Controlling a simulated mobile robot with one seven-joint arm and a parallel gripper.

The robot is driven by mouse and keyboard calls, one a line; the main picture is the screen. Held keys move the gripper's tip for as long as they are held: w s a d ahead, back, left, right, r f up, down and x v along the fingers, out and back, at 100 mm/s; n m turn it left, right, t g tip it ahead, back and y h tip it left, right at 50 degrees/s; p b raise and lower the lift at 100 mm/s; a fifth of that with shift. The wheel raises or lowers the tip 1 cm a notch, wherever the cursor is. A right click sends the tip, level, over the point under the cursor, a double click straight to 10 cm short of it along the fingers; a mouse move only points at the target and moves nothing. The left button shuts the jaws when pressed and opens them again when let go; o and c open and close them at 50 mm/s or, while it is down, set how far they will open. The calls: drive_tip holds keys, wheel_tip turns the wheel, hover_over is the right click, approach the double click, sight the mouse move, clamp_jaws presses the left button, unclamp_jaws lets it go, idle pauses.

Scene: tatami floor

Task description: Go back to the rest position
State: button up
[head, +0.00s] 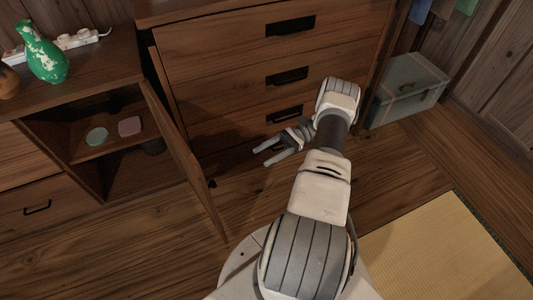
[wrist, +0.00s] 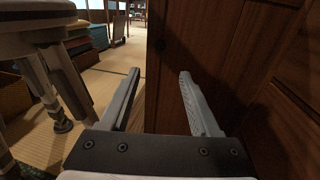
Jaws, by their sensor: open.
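My gripper (head: 262,156) is open and empty in the head view. It hangs in front of the wooden drawer chest (head: 215,62), to the right of an open cabinet door (head: 180,150). In the wrist view my gripper (wrist: 160,85) shows its two fingers spread apart with nothing between them. A dark wooden panel (wrist: 215,45) stands close beyond the right finger. My arm reaches up from the bottom of the head view and bends left at the wrist.
The open cabinet (head: 60,140) holds a green item (head: 97,136) and a pink item (head: 130,126) on a shelf. A green vase (head: 42,55) and a power strip (head: 78,39) sit on top. A grey case (head: 405,90) stands right. Tatami (head: 440,250) lies clear at lower right.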

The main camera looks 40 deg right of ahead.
drive_tip(key=shift+r, duration=0.1)
idle(0.3)
drive_tip(key=w+a+r+n+g+h, duration=0.1)
drive_tip(key=a+r+n+h, duration=0.25)
drive_tip(key=r, duration=0.45)
drive_tip(key=w+a+r+n+g+h, duration=0.1)
drive_tip(key=a+r+n+g+h, duration=0.2)
drive_tip(key=r, duration=0.6)
drive_tip(key=w+a+r+n+h, duration=0.2)
drive_tip(key=a+r+h, duration=0.15)
drive_tip(key=r, duration=0.45)
drive_tip(key=s+a+r+n+t+h, duration=0.4)
drive_tip(key=s+a+r+n, duration=0.1)
drive_tip(key=s+r, duration=0.25)
drive_tip(key=s+a+r+n+t+h, duration=0.4)
drive_tip(key=s+a+r+n+t, duration=0.15)
drive_tip(key=s, duration=0.35)
wheel_tip(320, 180, up, 26)
drive_tip(key=p, duration=2.5)
drive_tip(key=shift+r+g+p, duration=0.15)
drive_tip(key=shift+g+p, duration=0.25)
drive_tip(key=shift+g, duration=0.05)
drive_tip(key=shift+d, duration=0.1)
